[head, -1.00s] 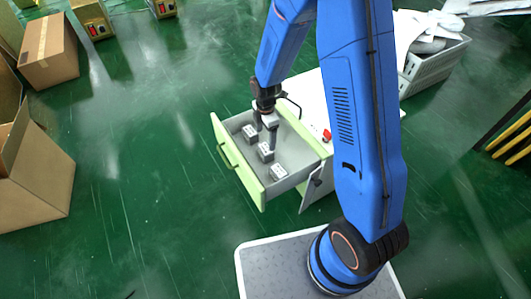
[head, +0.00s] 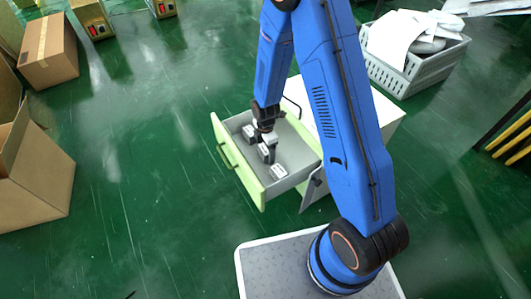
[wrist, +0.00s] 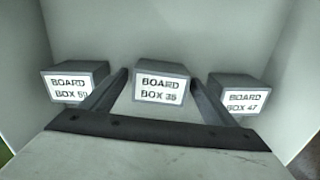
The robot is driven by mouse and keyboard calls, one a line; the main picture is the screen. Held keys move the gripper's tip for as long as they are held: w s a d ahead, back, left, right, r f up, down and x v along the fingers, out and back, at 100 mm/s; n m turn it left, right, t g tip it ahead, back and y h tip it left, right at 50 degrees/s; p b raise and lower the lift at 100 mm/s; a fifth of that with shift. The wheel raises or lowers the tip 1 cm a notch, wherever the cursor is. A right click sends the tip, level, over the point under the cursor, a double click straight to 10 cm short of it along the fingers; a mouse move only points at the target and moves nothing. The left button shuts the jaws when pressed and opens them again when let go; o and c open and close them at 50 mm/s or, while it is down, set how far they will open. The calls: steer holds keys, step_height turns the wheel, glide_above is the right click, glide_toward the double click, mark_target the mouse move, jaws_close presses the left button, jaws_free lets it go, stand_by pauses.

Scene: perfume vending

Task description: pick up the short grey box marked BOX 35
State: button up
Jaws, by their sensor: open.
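The short grey box marked BOARD BOX 35 (wrist: 160,81) is in the middle of a row of three in the wrist view. In the head view it is the middle box (head: 265,155) in the open drawer (head: 297,158). My gripper (wrist: 159,79) is open, with one finger on each side of this box. I cannot tell whether the fingers touch it. In the head view my gripper (head: 266,143) reaches down into the drawer and hides part of the box.
Box 59 (wrist: 73,82) stands to the left and box 47 (wrist: 239,95) to the right, with narrow gaps. Drawer walls enclose the row, including the green front (head: 238,165).

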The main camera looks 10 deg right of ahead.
steer(key=shift+f, duration=0.15)
steer(key=c, duration=1.2)
